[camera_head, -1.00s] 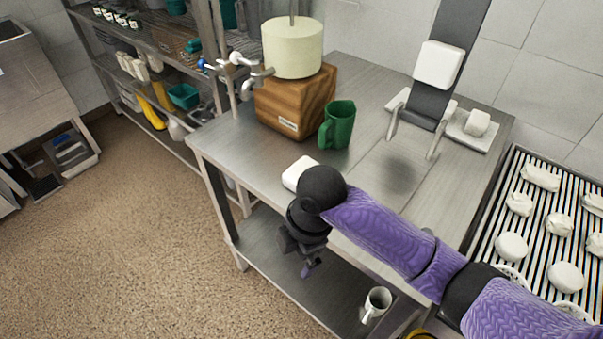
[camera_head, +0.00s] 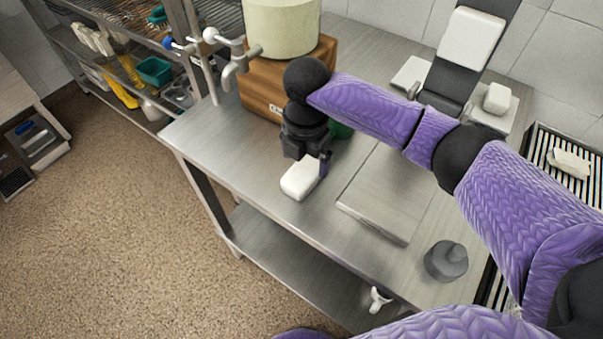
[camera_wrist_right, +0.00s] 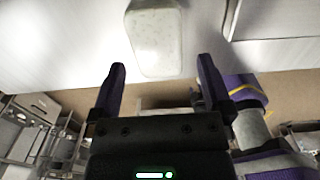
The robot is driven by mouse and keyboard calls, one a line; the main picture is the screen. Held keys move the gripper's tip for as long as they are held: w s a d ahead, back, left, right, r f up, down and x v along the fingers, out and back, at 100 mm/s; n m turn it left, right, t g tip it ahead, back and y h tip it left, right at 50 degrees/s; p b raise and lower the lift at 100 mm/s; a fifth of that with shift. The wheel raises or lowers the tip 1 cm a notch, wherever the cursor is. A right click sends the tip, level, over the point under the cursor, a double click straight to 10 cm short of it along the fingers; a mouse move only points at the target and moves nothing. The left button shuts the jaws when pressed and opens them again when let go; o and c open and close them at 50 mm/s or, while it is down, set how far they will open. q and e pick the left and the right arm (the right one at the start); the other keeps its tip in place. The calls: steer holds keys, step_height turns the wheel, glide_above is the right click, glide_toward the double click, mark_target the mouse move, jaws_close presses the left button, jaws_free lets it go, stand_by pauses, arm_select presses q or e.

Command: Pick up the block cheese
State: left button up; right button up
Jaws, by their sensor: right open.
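The block cheese (camera_head: 299,178) is a small white rounded block lying on the steel table near its front edge. In the right wrist view it is the pale block (camera_wrist_right: 156,40) at the top, just beyond and between my fingertips. My right gripper (camera_head: 316,163) is open and empty, pointing down just above the block's back side. The wrist view shows its two fingers (camera_wrist_right: 160,68) spread apart with nothing between them. My left gripper is not in view.
A wooden box (camera_head: 262,88) with a cream cylinder (camera_head: 282,27) stands behind my right gripper. A green mug (camera_head: 341,130) is mostly hidden by my arm. A flat metal plate (camera_head: 385,200) and grey knobbed object (camera_head: 446,262) lie right of the block.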

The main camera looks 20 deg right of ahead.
mark_target(303, 171)
step_height(303, 171, down, 5)
steer(key=shift+a+r+b, duration=0.1)
steer(key=shift+a+b, duration=0.05)
steer(key=shift+b, duration=0.7)
steer(key=shift+r, duration=0.1)
steer(key=c, duration=1.2)
steer(key=shift+w+r, duration=0.1)
steer(key=shift+c, duration=0.2)
